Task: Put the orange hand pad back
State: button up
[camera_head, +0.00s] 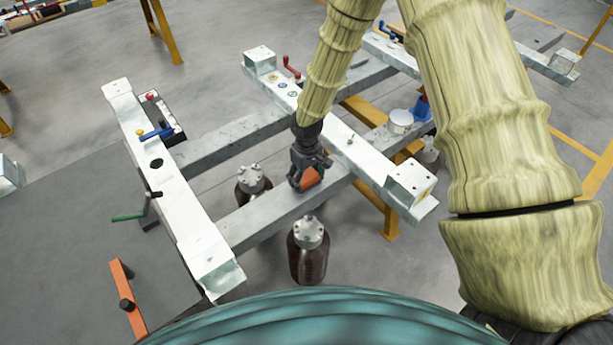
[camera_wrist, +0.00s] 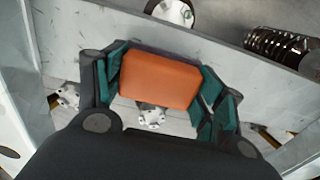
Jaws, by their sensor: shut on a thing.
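My gripper (camera_head: 306,172) is shut on the orange hand pad (camera_wrist: 160,80). In the wrist view the pad is an orange block between my two dark-and-teal fingers. In the head view only a small orange face of the pad (camera_head: 312,178) shows below my gripper. My gripper and the pad are over a grey crossbeam (camera_head: 262,220) of the isolator frame. I cannot tell whether the pad touches the beam.
Brown ribbed insulators with metal caps stand on both sides of the crossbeam, one in front (camera_head: 308,250) and one behind (camera_head: 253,184). A white left rail (camera_head: 165,180) carries a green-handled lever (camera_head: 130,217). An orange bar with a black knob (camera_head: 128,300) lies at lower left. A white right rail (camera_head: 365,165) is close to my gripper.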

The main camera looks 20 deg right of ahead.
aim_at(307, 176)
jog(key=shift+f, duration=0.15)
jog(key=o, duration=1.1)
notch_tip(307, 176, up, 12)
jog(key=b, duration=0.2)
jog(key=s+a+f+m+y, duration=0.2)
jog(key=s+a+f, duration=0.1)
jog(key=s+f, duration=1.25)
jog(key=shift+s+d+f+m+h, duration=0.4)
jog(key=shift+s+d+f, duration=0.9)
jog(key=shift+s, duration=2.15)
jog(key=shift+s+d+f+m+h, duration=0.35)
jog(key=shift+s+d+f, duration=0.45)
jog(key=shift+s+f, duration=1.8)
jog(key=shift+s+d+f+m+h, duration=0.25)
jog(key=shift+s+d+f+m, duration=0.55)
jog(key=shift+s, duration=3.5)
